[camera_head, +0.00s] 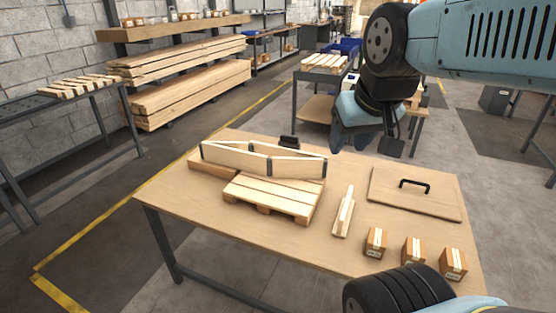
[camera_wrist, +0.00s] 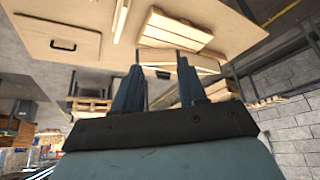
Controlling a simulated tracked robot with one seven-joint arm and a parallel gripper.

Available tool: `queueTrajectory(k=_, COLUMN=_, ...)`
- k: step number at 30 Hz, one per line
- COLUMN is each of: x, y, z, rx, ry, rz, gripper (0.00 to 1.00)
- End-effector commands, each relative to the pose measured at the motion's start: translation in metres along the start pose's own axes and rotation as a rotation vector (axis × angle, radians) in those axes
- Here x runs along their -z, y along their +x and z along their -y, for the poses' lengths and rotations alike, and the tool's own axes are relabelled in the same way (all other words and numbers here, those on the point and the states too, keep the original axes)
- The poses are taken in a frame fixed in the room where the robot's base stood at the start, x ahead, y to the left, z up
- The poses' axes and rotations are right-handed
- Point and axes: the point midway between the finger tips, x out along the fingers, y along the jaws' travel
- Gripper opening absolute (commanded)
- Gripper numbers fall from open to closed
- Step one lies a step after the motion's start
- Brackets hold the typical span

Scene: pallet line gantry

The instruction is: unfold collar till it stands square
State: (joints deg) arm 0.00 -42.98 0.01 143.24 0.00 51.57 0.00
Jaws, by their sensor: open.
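The collar (camera_head: 235,159) is a set of pale boards with dark corner hinges, standing on edge on the table. It is folded into a narrow, flattened shape, not square. It stands at the back edge of a small slatted pallet (camera_head: 265,196); whether it touches the pallet is unclear. In the wrist view, turned over, the collar (camera_wrist: 205,63) shows beyond the fingers, partly hidden, with the pallet (camera_wrist: 168,30) above it.
On the table (camera_head: 185,225) lie a flat lid with a black handle (camera_head: 415,184), stacked wooden strips (camera_head: 343,212), several small cartons (camera_head: 413,250) and a small black item (camera_head: 289,141). A timber block (camera_head: 205,167) sits under the collar's left end. The table's front left is clear.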

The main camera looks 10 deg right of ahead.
Motion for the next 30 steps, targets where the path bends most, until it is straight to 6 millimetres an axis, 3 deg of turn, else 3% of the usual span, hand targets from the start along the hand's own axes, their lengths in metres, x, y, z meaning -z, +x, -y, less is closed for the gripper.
queueTrajectory(k=6, x=0.004, y=0.0, z=0.0, rx=0.001, ry=0.013, rz=0.004, gripper=0.41)
queueTrajectory(k=11, x=0.028, y=0.004, z=0.001, rx=0.007, ry=0.095, rz=0.03, gripper=0.41)
queueTrajectory(k=20, x=0.107, y=0.033, z=-0.001, rx=-0.001, ry=0.409, rz=0.116, gripper=0.41)
queueTrajectory(k=30, x=0.193, y=0.095, z=-0.003, rx=-0.052, ry=0.771, rz=0.211, gripper=0.41)
